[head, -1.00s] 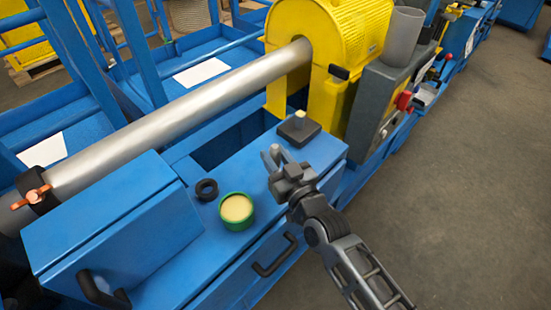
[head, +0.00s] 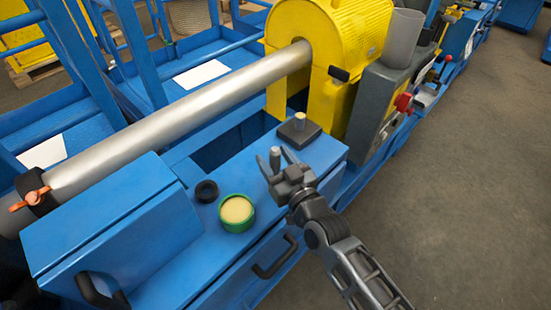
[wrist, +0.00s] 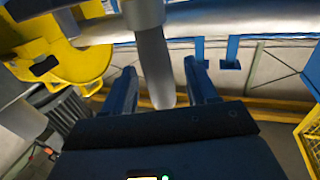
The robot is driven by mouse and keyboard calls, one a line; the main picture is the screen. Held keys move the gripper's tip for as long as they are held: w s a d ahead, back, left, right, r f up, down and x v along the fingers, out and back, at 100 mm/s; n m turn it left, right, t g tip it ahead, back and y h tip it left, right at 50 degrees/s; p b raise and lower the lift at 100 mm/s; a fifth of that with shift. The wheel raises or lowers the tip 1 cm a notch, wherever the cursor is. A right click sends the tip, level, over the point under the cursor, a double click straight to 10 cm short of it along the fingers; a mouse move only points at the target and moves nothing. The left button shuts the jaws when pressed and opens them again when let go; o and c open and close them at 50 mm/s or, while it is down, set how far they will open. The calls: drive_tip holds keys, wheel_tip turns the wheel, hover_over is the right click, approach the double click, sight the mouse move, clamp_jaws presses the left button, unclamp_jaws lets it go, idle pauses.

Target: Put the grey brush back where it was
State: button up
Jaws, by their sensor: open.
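The grey brush (head: 275,156) shows in the head view as a short, upright grey rod between my fingertips; its lower part is hidden by my gripper. In the wrist view the brush (wrist: 155,65) is a tapered grey shaft under a wider grey block. My gripper (head: 276,162) is open above the front of the blue cabinet top. In the wrist view its two fingers (wrist: 163,88) stand either side of the shaft, with a gap on each side. I cannot tell what the brush rests on.
A dark square block with a pale peg (head: 299,128) stands just behind my gripper. A green-rimmed tin (head: 237,211) and a black ring (head: 206,191) are to the left on the blue cabinet top (head: 175,252). A steel tube (head: 180,115) runs behind into a yellow guard (head: 328,35).

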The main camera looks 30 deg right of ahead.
drive_tip(key=s+b, duration=0.1)
drive_tip(key=s, duration=1.1)
drive_tip(key=shift+r, duration=0.1)
drive_tip(key=s+r+g, duration=0.1)
drive_tip(key=s+r, duration=0.2)
drive_tip(key=s, duration=0.6)
drive_tip(key=s+r+g, duration=0.1)
drive_tip(key=s+r, duration=0.2)
drive_tip(key=s, duration=0.7)
drive_tip(key=s+r+g, duration=0.1)
drive_tip(key=s+r, duration=0.2)
drive_tip(key=s, duration=0.6)
drive_tip(key=shift+s+r, duration=0.25)
drive_tip(key=shift+r, duration=0.15)
drive_tip(key=shift+r, duration=0.25)
